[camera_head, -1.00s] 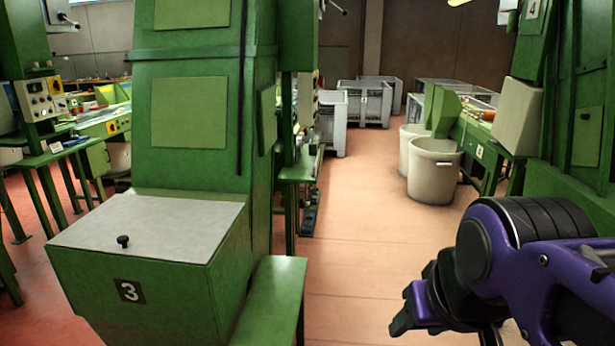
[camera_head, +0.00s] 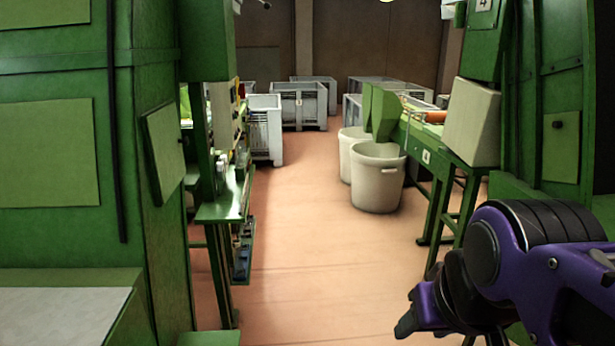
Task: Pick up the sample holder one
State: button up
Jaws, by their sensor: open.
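No sample holder can be made out in the head view. My gripper (camera_head: 418,312) shows at the lower right, at the end of my purple and black arm. It is open, with nothing seen in it. It hangs in front of the aisle floor, apart from the machines. Part of it is cut off or hidden by the wrist.
A green machine (camera_head: 50,150) fills the left, with a narrow green bench (camera_head: 225,200) beside it. White bins (camera_head: 377,180) stand by the green machine table (camera_head: 440,175) on the right. Grey crates (camera_head: 298,103) are at the back. The aisle floor (camera_head: 310,260) between is clear.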

aim_at(241, 228)
jog(key=i, duration=1.2)
jog(key=i+u, duration=0.15)
jog(key=i, duration=0.4)
jog(key=i+l+u, duration=0.1)
jog(key=i, duration=0.5)
jog(key=l, duration=0.1)
